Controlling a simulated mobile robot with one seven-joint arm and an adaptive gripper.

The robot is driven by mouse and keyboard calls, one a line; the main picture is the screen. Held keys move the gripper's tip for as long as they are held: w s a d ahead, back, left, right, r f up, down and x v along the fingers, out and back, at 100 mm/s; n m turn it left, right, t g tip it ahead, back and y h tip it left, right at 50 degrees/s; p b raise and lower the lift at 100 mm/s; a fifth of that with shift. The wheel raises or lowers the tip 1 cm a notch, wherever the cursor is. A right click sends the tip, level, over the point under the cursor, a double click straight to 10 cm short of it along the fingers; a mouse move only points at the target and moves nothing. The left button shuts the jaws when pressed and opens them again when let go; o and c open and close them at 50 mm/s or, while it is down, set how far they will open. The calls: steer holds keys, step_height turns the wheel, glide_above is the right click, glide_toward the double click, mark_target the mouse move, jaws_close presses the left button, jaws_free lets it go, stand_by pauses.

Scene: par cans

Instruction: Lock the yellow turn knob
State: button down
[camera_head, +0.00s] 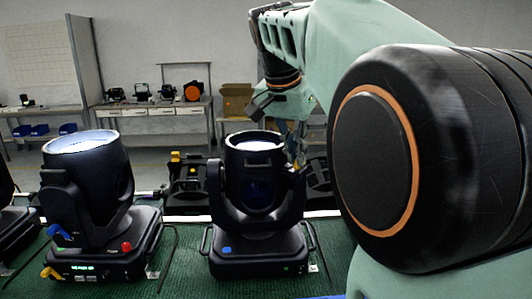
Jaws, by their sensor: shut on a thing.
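The middle black stage light (255,205) stands upright on the green surface, with a blue knob (226,251) on its base. My gripper (292,150) reaches down at the upper right side of this light, by its yoke arm. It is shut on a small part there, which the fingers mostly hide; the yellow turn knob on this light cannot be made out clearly. Another light (92,180) at left, its lens lit, has a yellow knob (50,272), a blue knob (60,231) and a red knob (127,246) around its base.
A black fixture (187,185) with a yellow knob (175,156) stands behind, between the two lights. Workbenches (150,112) with equipment stand at the back. My arm covers the right side.

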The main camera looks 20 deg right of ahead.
steer(key=n, duration=0.1)
steer(key=n+y, duration=0.1)
steer(key=n, duration=0.1)
steer(key=n+t, duration=0.1)
steer(key=shift+s+d+r+n+y+p, duration=0.1)
steer(key=shift+s+d+n+y+p, duration=0.1)
steer(key=shift+d+n+y+p, duration=0.15)
steer(key=n, duration=0.1)
steer(key=n+y+p, duration=0.1)
steer(key=n, duration=0.1)
steer(key=n+y+p, duration=0.1)
steer(key=n, duration=0.1)
steer(key=shift+d, duration=0.35)
steer(key=n, duration=0.1)
steer(key=n+y+p, duration=0.1)
steer(key=n, duration=0.1)
steer(key=n+p, duration=0.1)
steer(key=shift+w+d+n+y, duration=0.1)
steer(key=shift+d+n+y, duration=0.15)
steer(key=shift+n+y, duration=0.1)
steer(key=shift+w+d+n+g+y+p, duration=0.1)
steer(key=shift+n+g+y+p, duration=0.2)
steer(key=shift+n, duration=0.55)
steer(key=shift+d+n+g+y+p, duration=0.1)
steer(key=shift+n+g+y+p, duration=0.2)
steer(key=shift+n, duration=0.55)
steer(key=shift+a, duration=0.1)
steer(key=c, duration=2.1)
jaws_free()
